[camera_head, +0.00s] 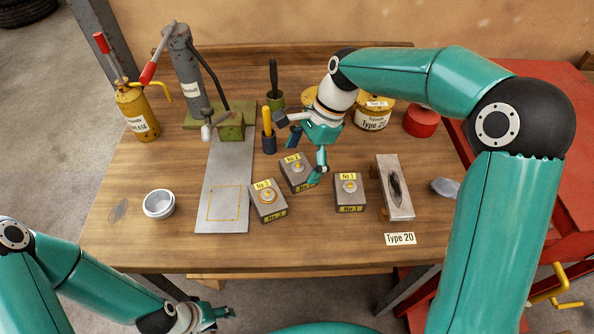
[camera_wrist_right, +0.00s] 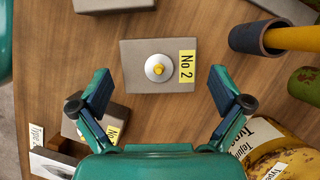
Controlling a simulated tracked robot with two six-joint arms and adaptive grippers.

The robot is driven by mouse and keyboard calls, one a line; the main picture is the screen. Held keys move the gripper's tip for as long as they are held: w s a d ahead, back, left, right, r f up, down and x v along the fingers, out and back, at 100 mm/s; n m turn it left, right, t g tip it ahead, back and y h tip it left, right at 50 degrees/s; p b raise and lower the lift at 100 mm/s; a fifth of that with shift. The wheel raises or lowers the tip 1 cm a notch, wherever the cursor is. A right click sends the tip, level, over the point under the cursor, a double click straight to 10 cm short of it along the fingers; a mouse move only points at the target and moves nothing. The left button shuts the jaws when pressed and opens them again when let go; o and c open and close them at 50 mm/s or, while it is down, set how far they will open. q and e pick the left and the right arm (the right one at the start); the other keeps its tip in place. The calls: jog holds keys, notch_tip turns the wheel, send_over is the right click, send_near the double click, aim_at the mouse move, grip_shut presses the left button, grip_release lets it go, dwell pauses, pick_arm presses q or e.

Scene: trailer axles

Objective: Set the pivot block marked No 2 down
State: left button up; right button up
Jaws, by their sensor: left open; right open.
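The grey pivot block marked No 2 (camera_head: 299,176) stands on the wooden table between two similar blocks. It also shows in the right wrist view (camera_wrist_right: 135,75), with a round metal boss and orange centre on top. My right gripper (camera_head: 305,157) is open over it. In the right wrist view its fingers (camera_wrist_right: 160,88) are spread wide, one on each side of the block, with gaps and touching nothing. The right finger partly hides the block in the head view. My left gripper (camera_head: 222,312) is open and empty in front of the table's front edge.
The third block (camera_head: 268,204) and the No 1 block (camera_head: 350,197) flank it closely. A metal plate with an empty yellow square outline (camera_head: 224,204) lies left. Cups with handles (camera_head: 269,140), yellow tins (camera_head: 372,117) and a press (camera_head: 182,75) stand behind.

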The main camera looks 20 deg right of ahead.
jog(key=shift+x, duration=1.3)
jog(key=c, duration=1.5)
jog(key=shift+c, duration=0.6)
jog(key=shift+r, duration=0.25)
